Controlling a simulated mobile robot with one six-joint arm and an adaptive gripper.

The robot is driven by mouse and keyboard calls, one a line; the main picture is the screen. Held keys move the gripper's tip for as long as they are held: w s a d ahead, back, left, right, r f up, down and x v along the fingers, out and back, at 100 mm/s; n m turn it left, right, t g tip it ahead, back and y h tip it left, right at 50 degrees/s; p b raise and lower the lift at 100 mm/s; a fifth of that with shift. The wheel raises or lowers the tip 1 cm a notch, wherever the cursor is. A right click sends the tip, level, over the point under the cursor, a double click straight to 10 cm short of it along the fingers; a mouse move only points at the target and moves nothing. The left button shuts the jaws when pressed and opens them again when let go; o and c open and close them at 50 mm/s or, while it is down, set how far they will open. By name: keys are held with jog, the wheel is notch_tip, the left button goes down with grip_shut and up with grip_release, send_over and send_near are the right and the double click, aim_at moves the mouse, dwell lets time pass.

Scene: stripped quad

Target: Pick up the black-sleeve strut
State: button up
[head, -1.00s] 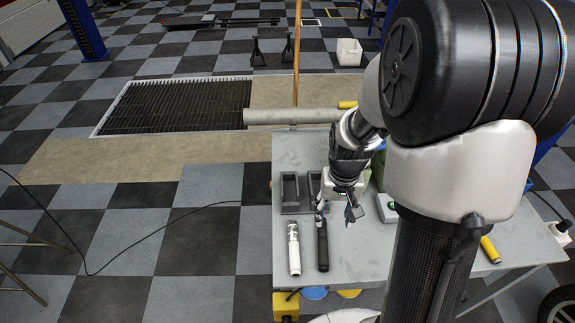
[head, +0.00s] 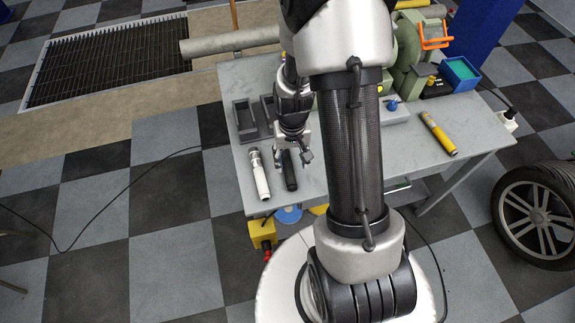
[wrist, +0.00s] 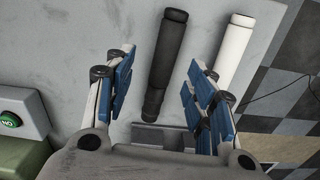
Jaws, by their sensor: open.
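The black-sleeve strut (head: 289,170) lies on the grey bench, its far end hidden by my gripper in the head view. In the wrist view the black-sleeve strut (wrist: 169,50) shows whole, with its lower end between the fingers. My gripper (head: 292,152) is open and empty; it also shows in the wrist view (wrist: 160,90). It appears to be above the strut; the exact height and any contact cannot be told. A white-sleeve strut (head: 260,177) lies beside the black one, also in the wrist view (wrist: 234,48), behind the right finger.
A grey compartment tray (head: 243,121) lies behind the struts. A yellow strut (head: 437,133) lies on the right of the bench (head: 405,147). A green machine (head: 408,60) and a blue bin (head: 460,73) stand at the back. A green-button box (wrist: 20,118) is at left in the wrist view.

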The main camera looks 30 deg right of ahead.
aim_at(289, 169)
jog(key=f, duration=0.1)
jog(key=f+b, duration=0.1)
jog(key=f, duration=0.1)
jog(key=f+b, duration=0.1)
jog(key=f, duration=0.1)
jog(key=shift+w+a, duration=0.25)
jog(key=shift+r, duration=0.1)
jog(key=c, duration=1.1)
jog(key=shift+r, duration=0.1)
